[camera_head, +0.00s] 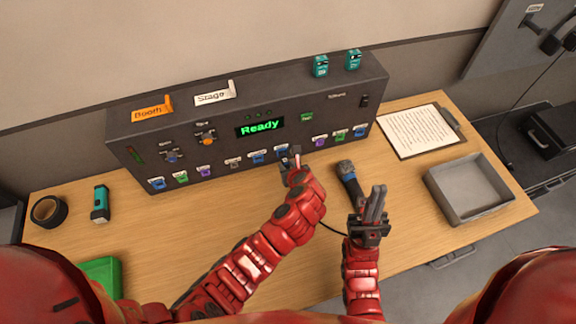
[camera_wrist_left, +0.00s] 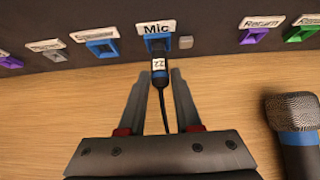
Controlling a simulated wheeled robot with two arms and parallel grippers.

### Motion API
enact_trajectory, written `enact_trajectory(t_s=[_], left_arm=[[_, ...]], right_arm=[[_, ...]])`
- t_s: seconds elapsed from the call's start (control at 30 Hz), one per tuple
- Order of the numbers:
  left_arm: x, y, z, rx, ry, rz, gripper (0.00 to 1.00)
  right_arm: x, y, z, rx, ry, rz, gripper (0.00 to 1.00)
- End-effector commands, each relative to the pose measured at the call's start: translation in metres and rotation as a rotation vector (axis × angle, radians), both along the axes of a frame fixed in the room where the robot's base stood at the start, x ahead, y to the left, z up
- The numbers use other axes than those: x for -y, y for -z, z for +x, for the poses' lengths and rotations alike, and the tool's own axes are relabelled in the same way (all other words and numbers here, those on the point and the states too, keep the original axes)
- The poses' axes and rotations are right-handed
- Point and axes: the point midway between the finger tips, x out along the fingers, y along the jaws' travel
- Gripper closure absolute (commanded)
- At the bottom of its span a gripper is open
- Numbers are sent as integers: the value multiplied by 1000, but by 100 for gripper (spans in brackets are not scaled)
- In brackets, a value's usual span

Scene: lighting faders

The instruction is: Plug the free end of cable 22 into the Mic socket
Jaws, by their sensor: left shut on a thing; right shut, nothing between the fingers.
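The Mic socket (camera_wrist_left: 157,44) is blue, under a white "Mic" label on the panel's lower front; in the head view it (camera_head: 281,153) is by my left gripper's tips. The plug of cable 22 (camera_wrist_left: 159,66), dark with a white "22" tag, points into the Mic socket; its front end meets the blue opening. How deep it sits I cannot tell. My left gripper (camera_wrist_left: 158,80) is shut on the plug, a finger on each side. The cable (camera_wrist_left: 164,110) runs back between the fingers. My right gripper (camera_head: 376,202) is shut and empty above the table.
A microphone with a blue band (camera_head: 349,178) lies between my grippers. A grey tray (camera_head: 452,212) and a clipboard (camera_head: 420,130) are at right. Purple (camera_wrist_left: 254,36) and blue (camera_wrist_left: 102,48) sockets flank Mic. The panel display (camera_head: 259,127) reads "Ready".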

Motion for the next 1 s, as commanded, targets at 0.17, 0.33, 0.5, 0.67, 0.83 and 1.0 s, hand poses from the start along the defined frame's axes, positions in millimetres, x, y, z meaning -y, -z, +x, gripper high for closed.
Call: enact_trajectory(t_s=[0.17, 0.33, 0.5, 0.67, 0.83, 1.0], left_arm=[[0, 0, 0, 0, 0, 0, 100], [-1, -1, 2, 0, -1, 1, 100], [-1, -2, 5, 0, -1, 1, 100], [-2, -2, 8, 1, 1, 0, 100], [-2, -1, 9, 1, 1, 0, 100], [-2, -1, 9, 1, 1, 0, 100]], right_arm=[[0, 0, 0, 0, 0, 0, 100], [0, -2, 0, 0, 0, 0, 100], [0, -6, 0, 0, 0, 0, 100], [0, -8, 0, 0, 0, 0, 100], [0, -8, 0, 0, 0, 0, 100], [0, -8, 0, 0, 0, 0, 100]])
